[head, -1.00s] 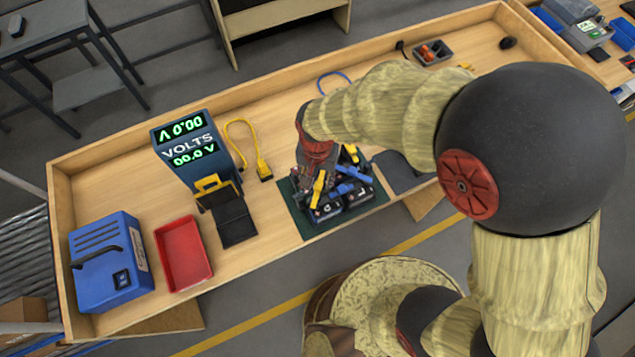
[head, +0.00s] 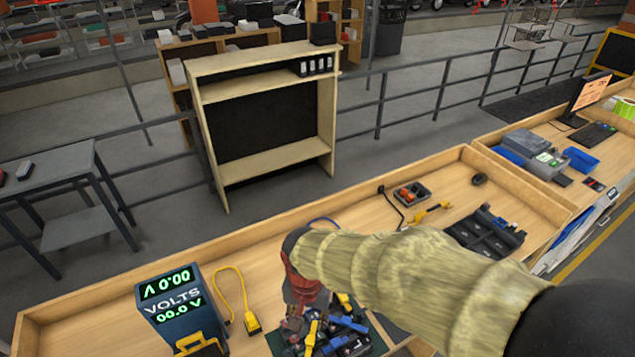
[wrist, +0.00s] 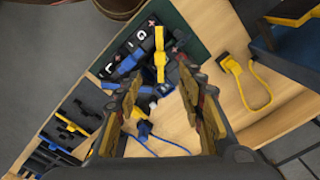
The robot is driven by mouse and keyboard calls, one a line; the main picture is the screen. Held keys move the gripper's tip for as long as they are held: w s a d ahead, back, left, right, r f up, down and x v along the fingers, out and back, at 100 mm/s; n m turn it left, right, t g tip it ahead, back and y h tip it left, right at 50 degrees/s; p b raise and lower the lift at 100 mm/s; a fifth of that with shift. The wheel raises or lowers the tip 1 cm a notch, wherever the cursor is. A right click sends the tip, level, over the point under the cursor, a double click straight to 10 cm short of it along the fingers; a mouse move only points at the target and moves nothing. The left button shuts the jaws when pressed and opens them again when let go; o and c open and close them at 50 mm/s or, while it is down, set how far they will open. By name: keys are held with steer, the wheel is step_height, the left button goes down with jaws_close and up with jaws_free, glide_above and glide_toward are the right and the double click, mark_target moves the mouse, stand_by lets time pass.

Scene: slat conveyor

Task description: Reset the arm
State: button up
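My arm reaches from the lower right over the long wooden bench, and its end, my gripper (head: 303,312), is over the cluster of black battery blocks (head: 345,344) on the dark green mat (head: 374,333). In the wrist view my gripper (wrist: 161,75) has its two fingers apart. Nothing is clearly held between them. Beyond the fingertips lie the black blocks (wrist: 122,47) marked with letters, a yellow clip (wrist: 160,52) and blue clips. In the head view my arm hides part of the bench and the blocks are partly cut off by the lower edge.
A blue volt meter (head: 172,305) reading 00.0 V and a yellow cable (head: 250,322) are left of the mat. A black tray (head: 487,236), a small parts box (head: 412,194) and a black mouse (head: 479,179) lie farther right. Bare bench (head: 345,205) shows behind my arm.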

steer(key=s+d+t+b, duration=0.2)
steer(key=s+d+b, duration=0.1)
steer(key=d+b, duration=0.6)
steer(key=s+d+r+n+t+b, duration=0.1)
steer(key=s+d+t+b, duration=0.2)
steer(key=d+b, duration=0.7)
steer(key=s+d, duration=0.1)
steer(key=d, duration=0.3)
steer(key=shift+n+t, duration=0.3)
